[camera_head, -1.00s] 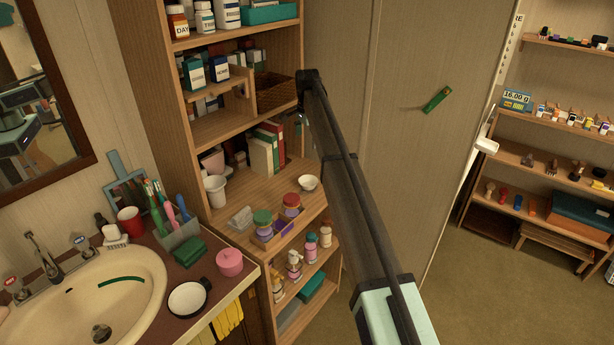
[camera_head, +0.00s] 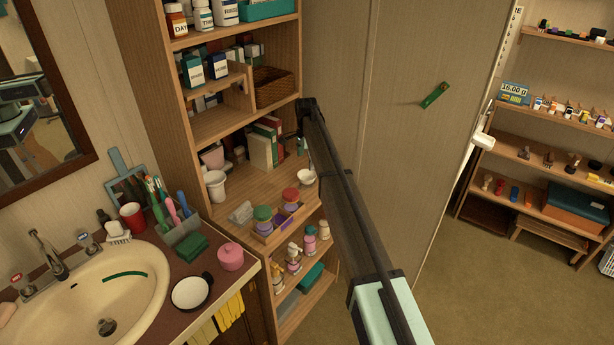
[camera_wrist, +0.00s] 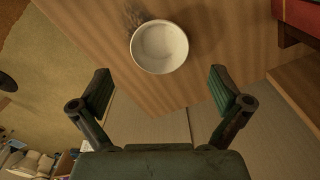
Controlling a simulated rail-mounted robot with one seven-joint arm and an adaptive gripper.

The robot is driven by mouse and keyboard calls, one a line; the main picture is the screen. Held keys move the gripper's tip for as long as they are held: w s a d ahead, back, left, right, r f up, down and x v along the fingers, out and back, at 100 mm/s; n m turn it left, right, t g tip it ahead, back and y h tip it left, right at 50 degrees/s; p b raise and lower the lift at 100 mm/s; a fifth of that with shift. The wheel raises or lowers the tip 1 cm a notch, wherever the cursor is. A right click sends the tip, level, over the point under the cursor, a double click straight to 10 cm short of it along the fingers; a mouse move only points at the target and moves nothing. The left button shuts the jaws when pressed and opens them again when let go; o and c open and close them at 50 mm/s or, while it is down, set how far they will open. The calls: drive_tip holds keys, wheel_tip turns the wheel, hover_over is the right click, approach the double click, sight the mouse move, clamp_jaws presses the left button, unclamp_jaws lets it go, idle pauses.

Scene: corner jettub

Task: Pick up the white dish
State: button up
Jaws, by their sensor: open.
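A small round white dish (camera_head: 306,176) stands upright on the wooden shelf, near its right front edge and partly behind my arm. In the wrist view the dish (camera_wrist: 159,47) looks empty and lies beyond my fingertips, midway between them. My gripper (camera_wrist: 161,92) is open and empty, with the two dark green finger pads wide apart on either side. In the head view my gripper (camera_head: 302,143) is small and dark, above the dish. It is mostly hidden by my arm there, and nothing touches the dish.
A white mortar-like cup (camera_head: 215,187), upright books (camera_head: 262,150) and jars in a wooden tray (camera_head: 265,238) share the shelf. A shelf board is above. A grey panel (camera_head: 400,130) stands to the right. A black-rimmed white bowl (camera_head: 190,292) is on the sink counter.

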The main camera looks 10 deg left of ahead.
sight(307, 175)
drive_tip(key=shift+d+f+p, duration=0.15)
drive_tip(key=shift+f+p, duration=1)
drive_tip(key=shift+f, duration=1.9)
drive_tip(key=c, duration=1.1)
